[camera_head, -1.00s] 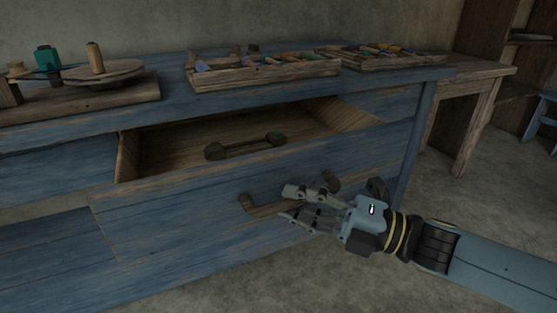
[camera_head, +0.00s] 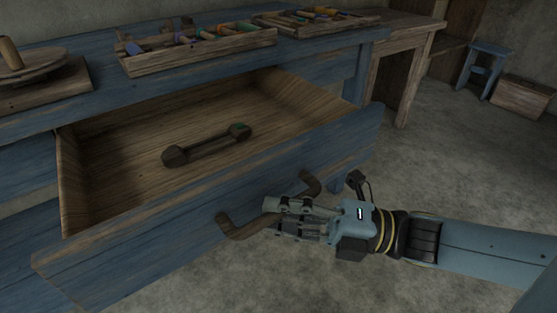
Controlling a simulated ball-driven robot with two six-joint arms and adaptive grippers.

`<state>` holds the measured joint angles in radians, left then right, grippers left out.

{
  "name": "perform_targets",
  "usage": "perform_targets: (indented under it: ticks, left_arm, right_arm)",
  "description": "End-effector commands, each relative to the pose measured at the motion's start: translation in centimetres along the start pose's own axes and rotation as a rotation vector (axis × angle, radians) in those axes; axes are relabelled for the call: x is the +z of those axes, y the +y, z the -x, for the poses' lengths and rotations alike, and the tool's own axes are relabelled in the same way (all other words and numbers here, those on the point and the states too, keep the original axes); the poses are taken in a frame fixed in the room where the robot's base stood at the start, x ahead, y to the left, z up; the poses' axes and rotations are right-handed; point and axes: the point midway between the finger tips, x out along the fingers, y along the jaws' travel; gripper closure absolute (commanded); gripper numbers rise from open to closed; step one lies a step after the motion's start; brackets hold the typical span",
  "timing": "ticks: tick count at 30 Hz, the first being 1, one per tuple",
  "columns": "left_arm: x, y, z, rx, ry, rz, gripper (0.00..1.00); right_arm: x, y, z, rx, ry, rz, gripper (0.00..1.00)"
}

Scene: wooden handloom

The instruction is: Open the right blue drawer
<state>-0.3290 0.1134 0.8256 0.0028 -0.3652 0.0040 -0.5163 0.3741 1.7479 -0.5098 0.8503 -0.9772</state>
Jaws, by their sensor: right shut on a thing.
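The right blue drawer (camera_head: 130,258) is pulled well out of the blue cabinet, and its wooden inside shows. Its dark curved handle (camera_head: 236,228) is on the drawer front. My right gripper (camera_head: 272,217) is shut on the handle, near its middle, with the arm coming in from the right. A dark wooden tool with a knob at each end (camera_head: 208,146) lies inside the drawer, clear of the gripper. My left gripper is not in the view.
Two wooden trays with spools and small tools, a nearer one (camera_head: 200,56) and a farther one (camera_head: 320,22), stand on the blue tabletop (camera_head: 105,97). A blue stool (camera_head: 484,66) and a wooden box (camera_head: 525,97) stand at the back right. The floor right of the drawer is clear.

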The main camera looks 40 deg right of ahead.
Motion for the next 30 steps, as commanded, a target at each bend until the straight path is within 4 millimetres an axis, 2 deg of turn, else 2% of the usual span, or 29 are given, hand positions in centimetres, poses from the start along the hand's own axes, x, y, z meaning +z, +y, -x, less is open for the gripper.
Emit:
perform_targets:
  ticks: [1, 2, 7, 17, 20, 30]
  left_arm:
    - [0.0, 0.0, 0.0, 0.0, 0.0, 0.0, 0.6]
    - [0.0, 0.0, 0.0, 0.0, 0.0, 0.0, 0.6]
    - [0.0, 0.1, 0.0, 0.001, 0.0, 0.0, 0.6]
    - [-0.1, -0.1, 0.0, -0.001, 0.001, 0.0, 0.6]
    - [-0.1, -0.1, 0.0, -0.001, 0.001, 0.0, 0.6]
    - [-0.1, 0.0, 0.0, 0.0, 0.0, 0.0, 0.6]
  right_arm:
    - [0.1, 0.3, -0.1, 0.009, 0.0, -0.002, 1.0]
    - [0.1, 0.3, -0.1, 0.009, 0.001, -0.002, 0.81]
    - [0.1, 0.2, -0.1, 0.006, 0.0, -0.001, 0.6]
    - [0.0, 0.0, 0.5, 0.001, 0.002, -0.001, 0.6]
    - [0.0, -0.1, 1.8, -0.003, 0.003, -0.002, 0.6]
    - [0.0, 0.0, 9.2, -0.001, 0.002, -0.002, 0.6]
